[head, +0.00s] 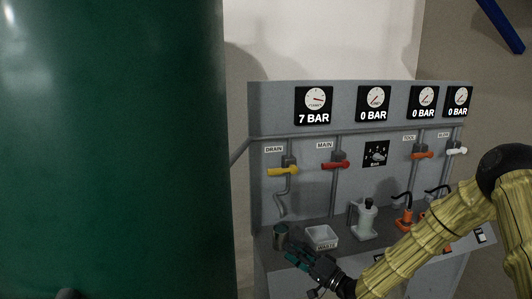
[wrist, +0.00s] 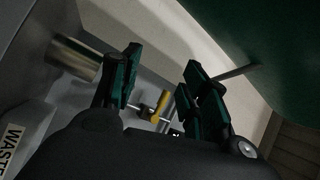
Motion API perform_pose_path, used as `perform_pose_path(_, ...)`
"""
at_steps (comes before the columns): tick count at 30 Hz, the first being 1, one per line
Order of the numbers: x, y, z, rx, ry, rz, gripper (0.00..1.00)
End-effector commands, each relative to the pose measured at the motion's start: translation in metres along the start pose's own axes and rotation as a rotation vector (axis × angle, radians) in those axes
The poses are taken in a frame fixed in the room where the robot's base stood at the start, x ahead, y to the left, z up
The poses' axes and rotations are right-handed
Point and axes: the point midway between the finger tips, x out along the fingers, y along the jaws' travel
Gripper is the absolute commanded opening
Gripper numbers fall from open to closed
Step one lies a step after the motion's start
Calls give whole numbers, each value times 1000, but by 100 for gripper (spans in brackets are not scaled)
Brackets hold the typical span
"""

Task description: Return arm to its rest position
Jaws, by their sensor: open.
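My arm (head: 405,247) is yellow and ribbed. It reaches in from the right edge, low in front of the grey panel (head: 308,188). My gripper (head: 299,254) is at the panel's lower left, just in front of a small dark cylinder (head: 281,236) on the ledge. In the wrist view my gripper (wrist: 162,62) has its two green-and-black fingers apart, with nothing held between them. A metallic cylinder (wrist: 72,58) stands to the left of the fingers there. The yellow drain lever (wrist: 164,104) shows beyond, in the gap between the fingers.
A large green tank (head: 110,140) fills the left. The panel carries a yellow lever (head: 283,171), a red lever (head: 334,165) and several gauges; the leftmost (head: 314,105) reads 7 BAR, the others 0.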

Motion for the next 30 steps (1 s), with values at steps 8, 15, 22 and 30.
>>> perform_pose_path(8,-56,87,93,-52,-57,359,45)
perform_pose_path(15,-145,147,179,-120,-196,709,45)
perform_pose_path(22,-253,172,253,-176,-398,1014,45)
perform_pose_path(30,-388,160,318,-214,-685,1324,45)
